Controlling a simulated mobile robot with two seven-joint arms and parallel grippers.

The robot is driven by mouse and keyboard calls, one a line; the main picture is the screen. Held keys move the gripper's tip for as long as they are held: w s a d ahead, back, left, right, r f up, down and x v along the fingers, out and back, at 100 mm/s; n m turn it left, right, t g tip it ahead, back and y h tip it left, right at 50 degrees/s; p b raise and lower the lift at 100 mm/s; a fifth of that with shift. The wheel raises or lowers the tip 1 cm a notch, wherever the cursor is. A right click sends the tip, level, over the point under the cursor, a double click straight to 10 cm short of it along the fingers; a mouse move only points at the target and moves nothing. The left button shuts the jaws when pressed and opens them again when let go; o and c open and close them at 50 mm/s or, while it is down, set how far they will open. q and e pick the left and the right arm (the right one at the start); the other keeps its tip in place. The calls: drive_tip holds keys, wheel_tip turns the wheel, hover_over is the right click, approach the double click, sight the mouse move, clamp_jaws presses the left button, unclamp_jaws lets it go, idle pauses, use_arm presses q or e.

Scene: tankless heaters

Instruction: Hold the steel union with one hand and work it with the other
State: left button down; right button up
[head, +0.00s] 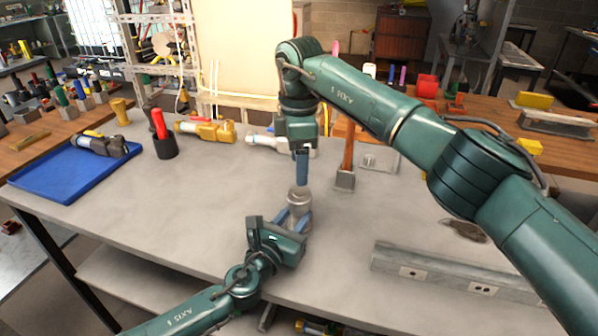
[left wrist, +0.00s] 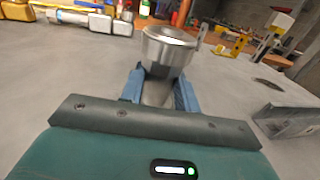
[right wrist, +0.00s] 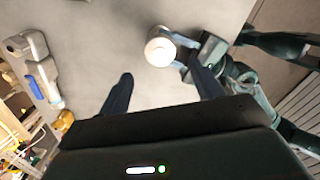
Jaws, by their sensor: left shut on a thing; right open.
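The steel union (head: 299,199) stands upright on the grey table, a silver cylinder with a wider round top. It also shows in the left wrist view (left wrist: 168,50), and from above in the right wrist view (right wrist: 160,50). My left gripper (head: 295,217) is shut around the union's lower part, with blue fingers on both sides of it in the left wrist view (left wrist: 160,88). My right gripper (head: 301,168) points down above the union. Its two fingers are spread apart and empty in the right wrist view (right wrist: 160,85), and the union shows beyond them.
A blue tray (head: 55,187) holding a tool is at the left. A black cup with a red-handled tool (head: 165,146), yellow fittings (head: 205,131) and a hammer (head: 346,165) stand behind. A grey metal rail (head: 450,275) lies at front right. The table's middle left is clear.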

sight(299, 195)
drive_tip(key=m, duration=0.4)
drive_tip(key=shift+m, duration=0.4)
drive_tip(key=shift+f, duration=0.25)
wheel_tip(299, 195, down, 8)
drive_tip(key=shift+r, duration=0.25)
drive_tip(key=shift+c, duration=0.2)
